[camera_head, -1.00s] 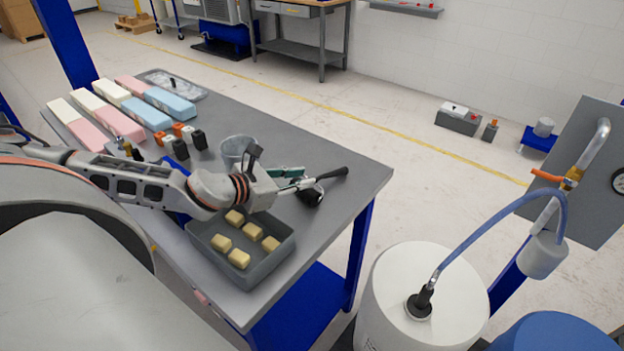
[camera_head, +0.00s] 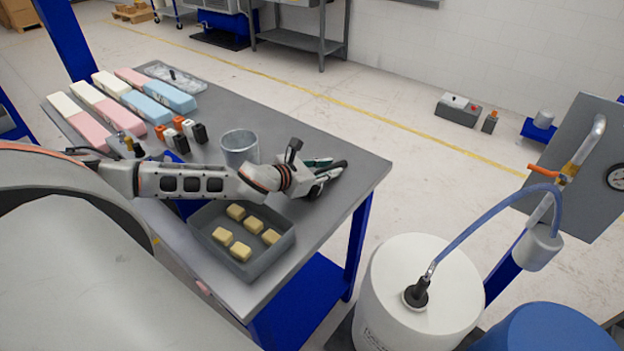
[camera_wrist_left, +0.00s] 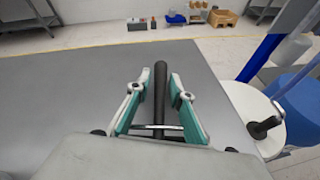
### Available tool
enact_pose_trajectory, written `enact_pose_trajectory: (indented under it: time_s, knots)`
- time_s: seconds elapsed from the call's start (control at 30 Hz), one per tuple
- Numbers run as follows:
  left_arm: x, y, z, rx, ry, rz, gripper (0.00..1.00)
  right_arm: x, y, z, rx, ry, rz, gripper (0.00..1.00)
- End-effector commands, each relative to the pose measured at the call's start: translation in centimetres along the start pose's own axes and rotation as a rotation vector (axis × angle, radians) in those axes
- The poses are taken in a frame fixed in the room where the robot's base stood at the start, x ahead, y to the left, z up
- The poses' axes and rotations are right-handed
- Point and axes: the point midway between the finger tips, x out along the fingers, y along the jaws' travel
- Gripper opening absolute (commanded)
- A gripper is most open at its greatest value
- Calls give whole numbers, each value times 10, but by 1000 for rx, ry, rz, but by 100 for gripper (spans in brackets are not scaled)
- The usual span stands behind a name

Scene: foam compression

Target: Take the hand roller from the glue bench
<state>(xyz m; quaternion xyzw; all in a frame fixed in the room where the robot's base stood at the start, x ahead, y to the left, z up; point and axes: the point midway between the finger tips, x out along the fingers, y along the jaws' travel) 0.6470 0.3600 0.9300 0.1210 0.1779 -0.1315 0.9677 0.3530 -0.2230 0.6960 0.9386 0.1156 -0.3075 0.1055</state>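The hand roller (camera_head: 336,170) lies at the right end of the glue bench (camera_head: 352,185). Its black handle also shows in the left wrist view (camera_wrist_left: 160,88), pointing away from the wrist. My left gripper (camera_head: 328,168) is down over the roller and hides most of it in the head view. In the left wrist view, the green-padded fingers of my left gripper (camera_wrist_left: 159,87) stand on both sides of the handle, with a gap visible on each side. A thin metal rod (camera_wrist_left: 155,127) crosses below the handle. My right gripper is not in view.
A grey tray with several yellow blocks (camera_head: 222,256) sits just in front of my left arm. A metal bucket (camera_head: 239,148) stands behind the arm. A white drum (camera_head: 420,285) stands right of the bench.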

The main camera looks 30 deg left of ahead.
Motion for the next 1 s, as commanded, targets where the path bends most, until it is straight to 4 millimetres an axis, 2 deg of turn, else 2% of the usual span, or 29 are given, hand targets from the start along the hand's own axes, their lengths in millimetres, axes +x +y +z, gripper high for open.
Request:
enact_pose_trajectory:
  time_s: [0.27, 0.3, 0.37, 0.4, 0.77, 1.0]
  knots:
    - [5, 0, 0, 1, 0, -1, 21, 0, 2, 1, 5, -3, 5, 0]
    - [5, 0, 0, 1, 0, -1, 19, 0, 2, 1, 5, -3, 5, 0]
    - [5, 0, 0, 0, 0, -1, 3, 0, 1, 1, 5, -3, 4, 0]
    - [5, 0, 0, 0, 0, -1, 0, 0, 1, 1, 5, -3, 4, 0]
    - [4, 0, 2, 0, -1, -1, 0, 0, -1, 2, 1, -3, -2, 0]
    - [-2, 4, 19, 1, -4, 0, 0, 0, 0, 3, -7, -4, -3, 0]
